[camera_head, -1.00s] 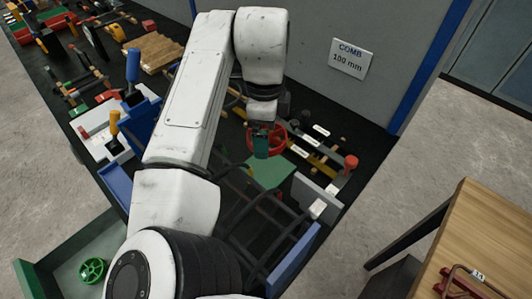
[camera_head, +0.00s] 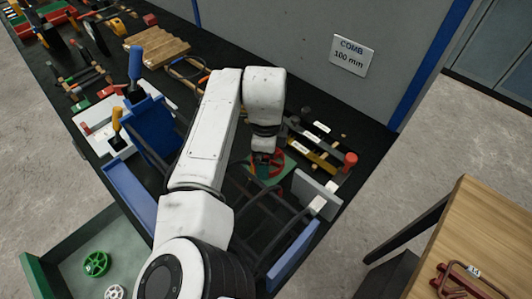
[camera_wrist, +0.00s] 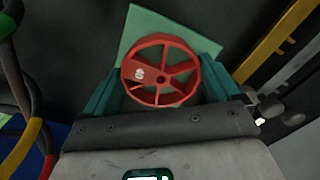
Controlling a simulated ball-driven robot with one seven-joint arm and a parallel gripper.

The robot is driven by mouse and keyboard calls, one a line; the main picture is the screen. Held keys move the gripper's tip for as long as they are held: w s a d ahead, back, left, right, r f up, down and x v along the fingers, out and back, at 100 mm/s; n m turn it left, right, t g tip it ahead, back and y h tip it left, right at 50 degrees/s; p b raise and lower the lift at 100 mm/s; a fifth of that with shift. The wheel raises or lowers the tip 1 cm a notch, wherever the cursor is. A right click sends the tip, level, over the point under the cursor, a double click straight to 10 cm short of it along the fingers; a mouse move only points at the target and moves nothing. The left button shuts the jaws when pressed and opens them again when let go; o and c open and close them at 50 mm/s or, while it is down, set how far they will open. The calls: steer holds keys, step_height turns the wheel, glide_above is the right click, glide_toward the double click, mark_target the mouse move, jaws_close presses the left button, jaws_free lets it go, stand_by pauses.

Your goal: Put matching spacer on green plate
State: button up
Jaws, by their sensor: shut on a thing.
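The matching spacer is a red spoked wheel (camera_head: 277,160) with a small pale mark that I cannot read. It also shows in the wrist view (camera_wrist: 161,70). My gripper (camera_head: 264,165) is shut on it, with the teal fingers (camera_wrist: 160,84) on either side of the rim. The green plate (camera_head: 287,174) lies beneath the wheel, partly hidden by the wheel and gripper. In the wrist view the green plate (camera_wrist: 147,23) shows behind the wheel. I cannot tell whether the wheel touches the plate.
Dark rebar bars (camera_head: 262,218) stand close to the plate. Labelled yellow and grey bars (camera_head: 318,150) lie to its right, near a grey block (camera_head: 316,193). A green wheel (camera_head: 96,263) and a pale wheel (camera_head: 115,291) lie in a tray (camera_head: 50,265) at lower left.

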steer(key=o, duration=0.7)
steer(key=shift+f, duration=0.1)
step_height(320, 180, up, 12)
steer(key=shift+r+b, duration=0.15)
steer(key=shift+b, duration=0.35)
